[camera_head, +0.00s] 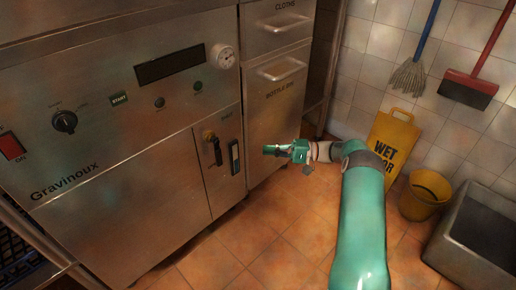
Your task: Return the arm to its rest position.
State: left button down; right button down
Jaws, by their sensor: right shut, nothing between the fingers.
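My right arm (362,220) is green and comes in from the bottom right of the head view. It reaches up and bends left at the wrist. My right gripper (268,150) points left, shut and empty, in front of the drawer cabinet (272,120). It looks apart from the cabinet and its handles, though the exact gap is hard to tell. My left arm and left gripper are not in view.
A steel Gravinoux appliance (120,150) with a knob, red switch and small door fills the left. A yellow wet floor sign (394,135), yellow bucket (424,195) and grey bin (474,235) stand right. Mop (407,78) and broom (468,90) hang behind. Tiled floor (270,245) is clear.

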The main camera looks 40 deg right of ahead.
jog(key=shift+s+d, duration=0.15)
jog(key=shift+s, duration=0.05)
dwell(0.4)
jog(key=w+a+f+m+g+h, duration=0.15)
jog(key=a+f+g, duration=0.35)
jog(key=a+f, duration=0.6)
jog(key=s+a+f+g+h+p, duration=0.1)
jog(key=s+a+f+g, duration=0.15)
jog(key=a, duration=0.25)
jog(key=s+a+f+n+g+h, duration=0.1)
jog(key=s+a+f+g, duration=0.15)
jog(key=a, duration=0.25)
jog(key=s+a+f+g+h+p, duration=0.1)
jog(key=s+a+f, duration=0.2)
jog(key=a+f, duration=0.15)
jog(key=s+a+n+g+h+p, duration=0.2)
jog(key=s+a+n+h, duration=0.4)
jog(key=s+a, duration=0.75)
notch_tip(320, 180, up, 39)
jog(key=s+n+y+p, duration=0.1)
jog(key=n+p, duration=0.1)
jog(key=p, duration=3.5)
jog(key=shift+a+r+t+p, duration=0.2)
jog(key=shift+a+t+p, duration=0.1)
jog(key=shift+a+p, duration=0.05)
